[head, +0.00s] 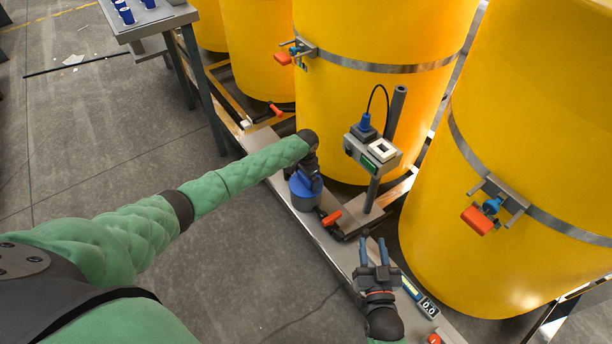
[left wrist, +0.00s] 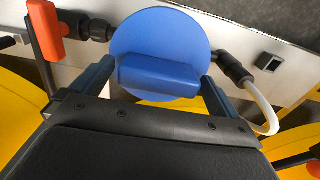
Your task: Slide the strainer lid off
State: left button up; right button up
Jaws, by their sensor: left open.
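The strainer lid (head: 314,184) is a round blue disc on the blue strainer body (head: 304,201), which stands on the skid's pale rail. In the left wrist view the lid (left wrist: 160,35) shows from above, with a raised blue grip block (left wrist: 158,76) across it. My left gripper (left wrist: 152,88) is open, one finger to each side of the block, with gaps visible. In the head view the left gripper (head: 307,172) hangs over the lid and hides part of it. My right gripper (head: 374,240) is open and empty, over the rail lower right of the strainer.
Orange-handled valves (head: 332,217) and black pipe fittings flank the strainer. A grey post (head: 388,130) carries a box with a white-and-green face (head: 372,155). Large yellow tanks (head: 375,110) stand behind. Open floor (head: 240,270) lies in front of the rail.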

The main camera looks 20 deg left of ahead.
pick_arm(q)
jog(key=c, duration=0.9)
jog(key=shift+r+p, duration=2.1)
jog(key=shift+p, duration=0.3)
jog(key=shift+c, duration=0.2)
